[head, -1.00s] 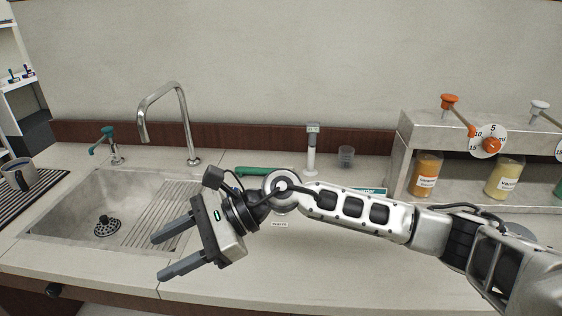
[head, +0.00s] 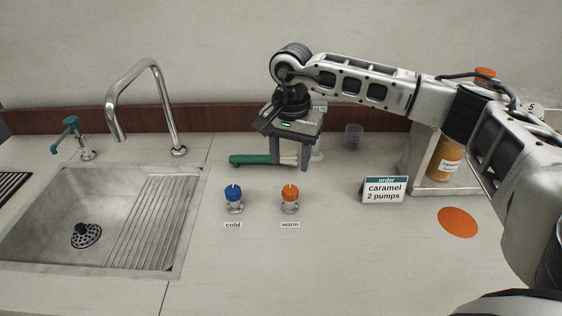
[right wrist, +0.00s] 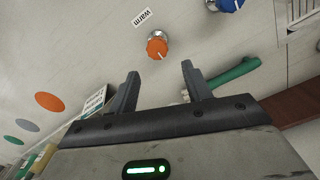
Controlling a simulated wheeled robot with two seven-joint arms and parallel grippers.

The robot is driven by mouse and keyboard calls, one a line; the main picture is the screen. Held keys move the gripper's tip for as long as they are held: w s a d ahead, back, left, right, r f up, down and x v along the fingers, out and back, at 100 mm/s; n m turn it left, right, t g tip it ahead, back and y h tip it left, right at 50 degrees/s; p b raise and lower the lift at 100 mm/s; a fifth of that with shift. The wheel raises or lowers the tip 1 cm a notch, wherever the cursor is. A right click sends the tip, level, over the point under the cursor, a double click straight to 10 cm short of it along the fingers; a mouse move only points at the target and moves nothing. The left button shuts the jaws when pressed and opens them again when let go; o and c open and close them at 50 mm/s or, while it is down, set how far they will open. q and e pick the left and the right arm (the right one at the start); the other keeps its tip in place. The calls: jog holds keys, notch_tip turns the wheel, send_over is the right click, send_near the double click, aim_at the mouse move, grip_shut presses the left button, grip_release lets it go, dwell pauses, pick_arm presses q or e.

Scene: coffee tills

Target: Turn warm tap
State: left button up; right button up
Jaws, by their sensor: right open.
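The warm tap, an orange knob (head: 290,193) on a metal base, stands on the counter above a "warm" label. It also shows in the right wrist view (right wrist: 157,47), just beyond the fingertips and roughly centred between them. The blue cold tap (head: 234,193) stands to its left; part of it shows in the right wrist view (right wrist: 230,4). My right gripper (head: 290,167) is open and empty, pointing down behind the warm tap, apart from it. My left gripper is not in view.
A brush with a green handle (head: 252,160) lies by my right gripper's fingers. The sink (head: 50,220) and faucet (head: 156,75) are at the left. An order card (head: 384,190) and an orange disc (head: 458,222) are at the right. The front counter is clear.

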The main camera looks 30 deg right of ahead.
aim_at(290, 189)
jog(key=f, duration=0.1)
jog(key=f+b, duration=0.1)
jog(key=shift+s+f, duration=0.3)
jog(key=shift+s, duration=0.1)
notch_tip(290, 189, down, 5)
jog(key=b, duration=0.3)
jog(key=shift+f, duration=0.15)
jog(key=shift+f+b, duration=0.35)
jog(key=shift+b, duration=0.05)
jog(key=shift+c, duration=0.3)
jog(key=shift+w+r, duration=0.1)
jog(key=shift+r, duration=0.1)
jog(key=c, duration=0.5)
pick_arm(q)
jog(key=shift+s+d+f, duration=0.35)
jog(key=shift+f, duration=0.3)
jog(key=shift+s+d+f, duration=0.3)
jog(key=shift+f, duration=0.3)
pick_arm(e)
jog(key=shift+r, duration=0.1)
